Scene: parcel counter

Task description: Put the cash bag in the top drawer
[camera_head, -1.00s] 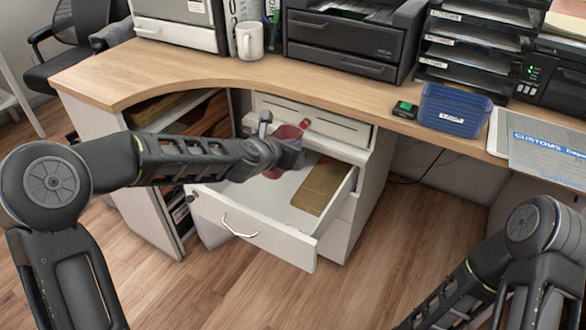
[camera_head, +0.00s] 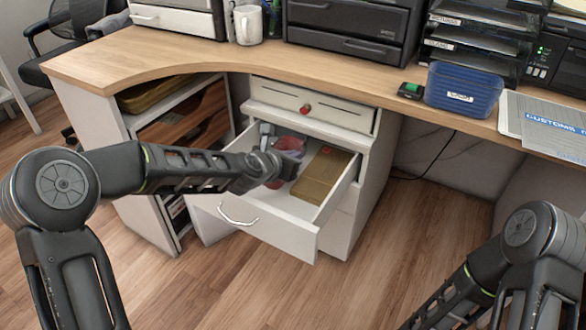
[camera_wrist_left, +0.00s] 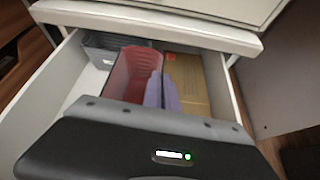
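The cash bag, seen as a reddish see-through pouch (camera_head: 291,144), is at the fingertips of my left gripper (camera_head: 280,163). In the left wrist view the red pouch (camera_wrist_left: 143,70) sits between the fingers, over the inside of the drawer, so the gripper looks shut on it. A pale purple piece beside it is unclear. The open white drawer (camera_head: 262,231) is pulled out below a closed white front with a red knob (camera_head: 305,109). Whether the pouch touches the drawer floor cannot be told. My right gripper is out of view; only its arm shows.
A brown cardboard box (camera_head: 325,176) lies in the drawer's right side. A grey ribbed container (camera_wrist_left: 104,48) is at the drawer's back left. The wooden counter (camera_head: 150,52) overhangs the drawers. A blue tub (camera_head: 463,90) stands on it. Floor right of the drawers is clear.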

